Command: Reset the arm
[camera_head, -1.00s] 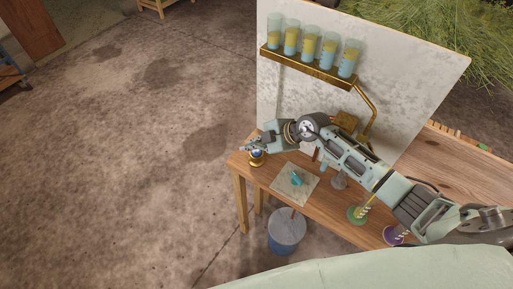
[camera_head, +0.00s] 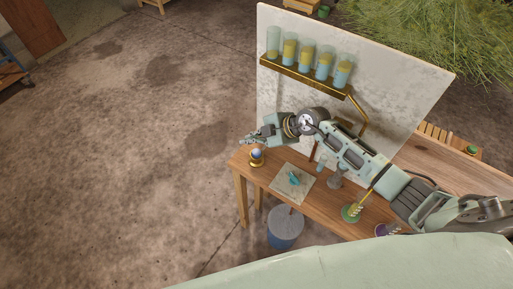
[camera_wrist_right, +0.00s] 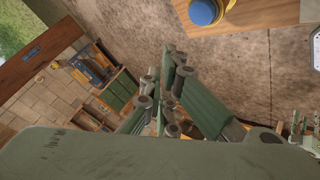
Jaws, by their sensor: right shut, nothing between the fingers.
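My right arm reaches in from the lower right over the wooden table (camera_head: 335,205). My right gripper (camera_head: 248,140) is shut and empty, held above the table's far left end. A small blue ball on a gold stand (camera_head: 257,157) is on the table just below the gripper in the picture, apart from it. In the right wrist view my right gripper (camera_wrist_right: 172,75) shows its closed fingers in the middle, and the blue ball (camera_wrist_right: 204,11) is at the top. My left gripper does not show.
A gold rack (camera_head: 305,78) holds several glasses against a pale upright panel (camera_head: 415,85). A small mat (camera_head: 301,194) with a teal item lies on the table. Green (camera_head: 350,213) and purple (camera_head: 383,231) stands are nearer. A bucket (camera_head: 285,230) stands on the floor, which is open at left.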

